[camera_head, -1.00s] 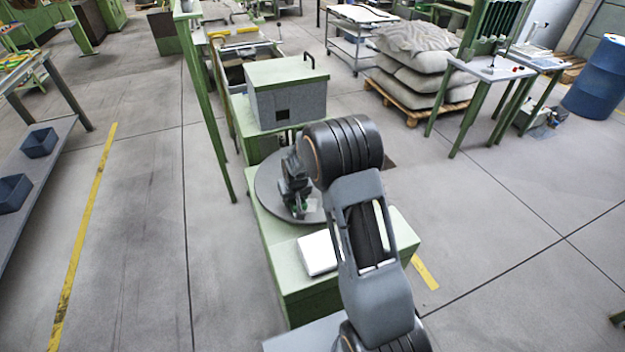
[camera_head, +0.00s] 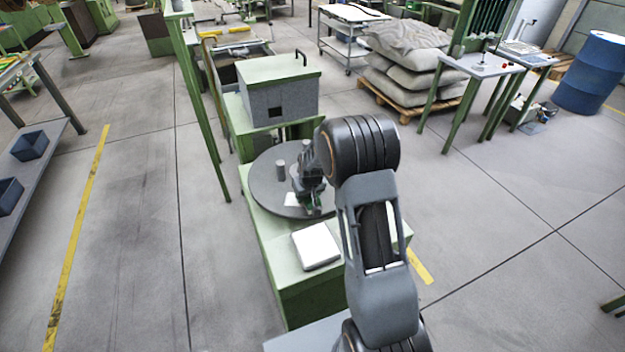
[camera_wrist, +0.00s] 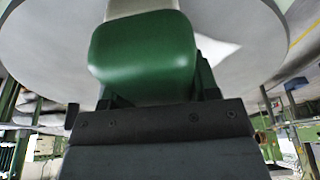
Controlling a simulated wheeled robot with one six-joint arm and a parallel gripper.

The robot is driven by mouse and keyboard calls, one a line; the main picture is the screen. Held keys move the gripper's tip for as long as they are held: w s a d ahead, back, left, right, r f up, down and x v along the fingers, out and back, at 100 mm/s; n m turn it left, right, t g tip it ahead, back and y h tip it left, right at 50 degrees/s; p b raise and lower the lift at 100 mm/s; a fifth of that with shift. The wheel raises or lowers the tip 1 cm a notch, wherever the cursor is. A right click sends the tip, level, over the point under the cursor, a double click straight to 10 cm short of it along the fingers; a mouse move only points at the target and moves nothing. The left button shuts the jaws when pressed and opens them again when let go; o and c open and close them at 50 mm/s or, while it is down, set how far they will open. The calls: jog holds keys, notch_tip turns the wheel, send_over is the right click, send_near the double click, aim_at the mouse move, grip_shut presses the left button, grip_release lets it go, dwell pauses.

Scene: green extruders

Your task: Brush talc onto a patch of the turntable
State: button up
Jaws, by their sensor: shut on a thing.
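The turntable (camera_head: 262,190) is a round grey disc on a green machine, and its pale face fills the top of the wrist view (camera_wrist: 255,35). A small white patch (camera_head: 291,199) shows on the disc, just left of my gripper (camera_head: 311,203). A white area also shows in the wrist view (camera_wrist: 216,50), beside the held tool. My gripper is shut on a green-handled tool, seemingly the brush (camera_wrist: 145,58), low over the disc's front right. The handle hides the bristles, so I cannot tell whether they touch the disc.
A short grey cylinder (camera_head: 280,169) stands on the disc. A white block-like object (camera_head: 316,247) lies on the green top in front. A grey box with a green lid (camera_head: 279,90) stands behind the disc. A green post (camera_head: 207,110) rises at left.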

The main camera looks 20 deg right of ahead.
jog(key=shift+s+d, duration=0.2)
jog(key=shift+d, duration=0.15)
jog(key=shift+r+p, duration=2.15)
jog(key=shift+r, duration=1.85)
jog(key=shift+a, duration=0.1)
